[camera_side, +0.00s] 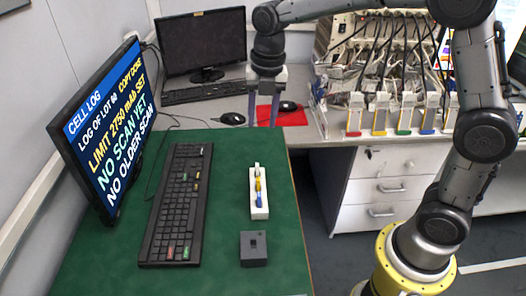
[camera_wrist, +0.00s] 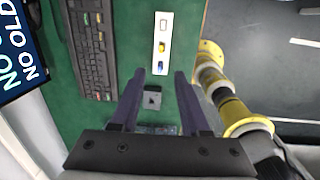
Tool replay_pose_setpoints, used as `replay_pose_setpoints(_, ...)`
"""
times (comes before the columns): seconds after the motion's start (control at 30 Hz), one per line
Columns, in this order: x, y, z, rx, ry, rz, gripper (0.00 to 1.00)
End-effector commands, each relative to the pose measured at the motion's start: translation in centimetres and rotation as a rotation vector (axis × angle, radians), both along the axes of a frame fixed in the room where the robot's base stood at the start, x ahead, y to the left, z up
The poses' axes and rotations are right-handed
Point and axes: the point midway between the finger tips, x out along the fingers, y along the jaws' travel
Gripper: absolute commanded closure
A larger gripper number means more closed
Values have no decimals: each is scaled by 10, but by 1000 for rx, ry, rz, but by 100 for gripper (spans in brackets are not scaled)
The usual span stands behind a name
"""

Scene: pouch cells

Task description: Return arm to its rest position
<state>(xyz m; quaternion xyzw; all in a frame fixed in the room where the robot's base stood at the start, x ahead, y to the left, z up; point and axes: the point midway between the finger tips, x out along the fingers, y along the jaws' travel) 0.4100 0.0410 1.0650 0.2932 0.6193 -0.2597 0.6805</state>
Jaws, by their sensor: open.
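My gripper (camera_side: 265,122) hangs high over the far edge of the green table, fingers pointing down. In the wrist view its two dark fingers (camera_wrist: 158,75) are spread apart with nothing between them. My arm reaches from its yellow base at the right up and across to the gripper. A narrow white holder (camera_side: 259,213) with blue and yellow pieces lies on the table, apart from the gripper; it also shows in the wrist view (camera_wrist: 157,70). A small dark grey box (camera_side: 253,248) stands nearer the front, and it appears between the fingers' outlines in the wrist view (camera_wrist: 153,99), well below them.
A black keyboard (camera_side: 176,205) and a lit cell-log monitor (camera_side: 108,125) stand at the left of the green table (camera_side: 225,180). Behind are another monitor (camera_side: 203,45), a mouse (camera_side: 232,118), a red pad (camera_side: 290,116) and a cabled cell rack (camera_side: 385,70). The table's front is clear.

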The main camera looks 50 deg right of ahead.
Motion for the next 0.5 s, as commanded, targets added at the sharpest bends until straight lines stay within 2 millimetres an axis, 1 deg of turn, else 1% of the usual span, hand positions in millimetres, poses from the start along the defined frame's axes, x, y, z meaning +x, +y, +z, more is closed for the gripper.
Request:
replay_pose_setpoints(0.03, -12, -5, 20, 4, -43, -10, 54)
replay_pose_setpoints(0.07, -20, -8, 30, 8, -64, -24, 54)
replay_pose_setpoints(0.1, -33, -11, 43, 14, -94, -59, 54)
replay_pose_setpoints(0.17, -54, -17, 58, 31, -135, -143, 54)
replay_pose_setpoints(0.2, -68, -20, 66, 46, -163, -214, 54)
replay_pose_setpoints(0.27, -90, -24, 76, 74, -199, -337, 54)
replay_pose_setpoints(0.33, -117, -29, 83, 118, -239, -501, 54)
replay_pose_setpoints(0.4, -140, -32, 86, 168, -270, -667, 54)
replay_pose_setpoints(0.5, -169, -36, 83, 243, -301, -898, 54)
